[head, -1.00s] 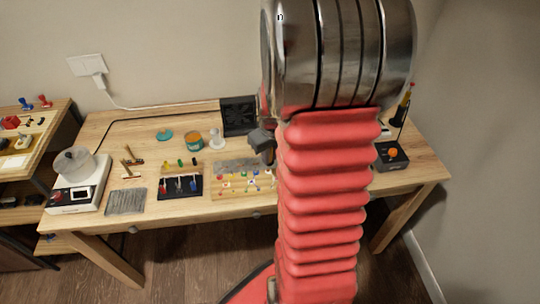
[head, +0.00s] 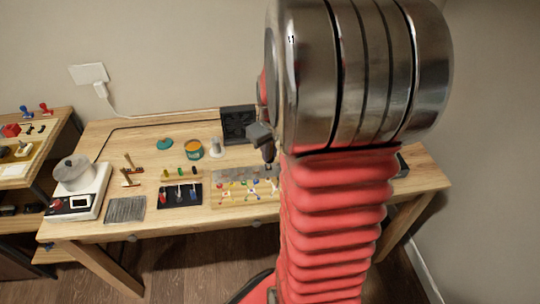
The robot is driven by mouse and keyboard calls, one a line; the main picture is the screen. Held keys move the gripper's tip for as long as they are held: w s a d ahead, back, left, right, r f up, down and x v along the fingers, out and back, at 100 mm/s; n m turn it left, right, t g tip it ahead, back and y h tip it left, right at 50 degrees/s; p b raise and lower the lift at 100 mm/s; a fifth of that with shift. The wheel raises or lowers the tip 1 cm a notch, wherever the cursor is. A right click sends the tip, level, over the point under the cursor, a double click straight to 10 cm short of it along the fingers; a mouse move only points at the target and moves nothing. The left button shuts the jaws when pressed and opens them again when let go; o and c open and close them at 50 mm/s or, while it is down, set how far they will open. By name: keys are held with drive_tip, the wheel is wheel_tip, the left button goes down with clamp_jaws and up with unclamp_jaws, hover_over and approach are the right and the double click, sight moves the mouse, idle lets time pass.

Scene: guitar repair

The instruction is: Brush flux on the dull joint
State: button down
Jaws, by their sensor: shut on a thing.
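My gripper (head: 266,152), dark grey, is over the right part of the light wooden board (head: 222,202). Its fingers are small here and partly hidden by my red arm. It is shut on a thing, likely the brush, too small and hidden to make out. The board carries several small coloured parts; its right end is behind my arm. I cannot tell which joint is dull, or whether the held thing touches the board. An open teal tin with amber contents (head: 194,149), likely the flux, stands behind the board, left of my gripper. A teal lid (head: 165,143) lies farther left.
A black fan-like box (head: 238,124) and a whitish small cylinder (head: 215,147) stand behind the board. Left of it are a black tray with coloured tools (head: 163,202), a grey ribbed mat (head: 125,209) and a white device with a pot (head: 88,203). My arm hides the table's right part.

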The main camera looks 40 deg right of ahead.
drive_tip(key=shift+r, duration=0.75)
drive_tip(key=shift+d, duration=0.1)
drive_tip(key=d+r, duration=0.2)
drive_tip(key=d, duration=0.5)
drive_tip(key=shift+d, duration=0.4)
idle(0.5)
